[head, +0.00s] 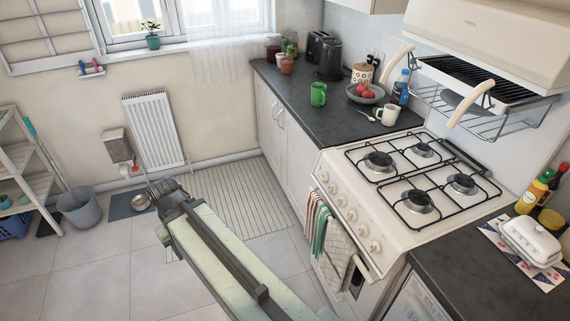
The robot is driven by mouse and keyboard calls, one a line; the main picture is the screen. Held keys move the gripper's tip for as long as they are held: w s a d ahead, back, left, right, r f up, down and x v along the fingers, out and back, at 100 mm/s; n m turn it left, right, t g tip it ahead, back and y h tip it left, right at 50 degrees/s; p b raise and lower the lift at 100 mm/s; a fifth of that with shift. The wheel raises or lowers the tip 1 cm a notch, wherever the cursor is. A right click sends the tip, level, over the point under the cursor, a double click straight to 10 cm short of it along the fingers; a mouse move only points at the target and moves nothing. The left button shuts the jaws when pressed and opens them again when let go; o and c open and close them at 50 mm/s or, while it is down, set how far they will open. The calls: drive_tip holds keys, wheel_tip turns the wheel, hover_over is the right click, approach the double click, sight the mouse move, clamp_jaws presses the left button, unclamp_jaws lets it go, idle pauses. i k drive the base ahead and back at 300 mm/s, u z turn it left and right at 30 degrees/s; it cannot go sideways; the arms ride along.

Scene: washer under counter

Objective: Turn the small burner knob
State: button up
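The cream stove (330,160) stands at the right, with a row of several round burner knobs on its sloping front panel. One front knob (351,215) is near the row's middle; another knob (375,246) is at the near end. The knobs look alike in size, so I cannot tell which is the small one. My arm's pale green link reaches from the bottom edge toward the left, ending in a dark joint over the floor, left of the stove and apart from the knobs. I make out no gripper fingers.
Striped towels (318,222) and a checked cloth (338,258) hang on the oven rail below the knobs. Dark countertop (330,107) flanks the stove, with a kettle (331,58) and mugs behind.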

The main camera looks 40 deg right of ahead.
sight(324, 177)
drive_tip(key=u, duration=0.05)
drive_tip(key=i, duration=0.65)
drive_tip(key=u, duration=0.45)
drive_tip(key=i, duration=0.4)
drive_tip(key=z, duration=0.25)
drive_tip(key=k, duration=0.5)
drive_tip(key=u, duration=0.2)
drive_tip(key=i, duration=0.6)
drive_tip(key=z, duration=0.15)
drive_tip(key=k, duration=0.6)
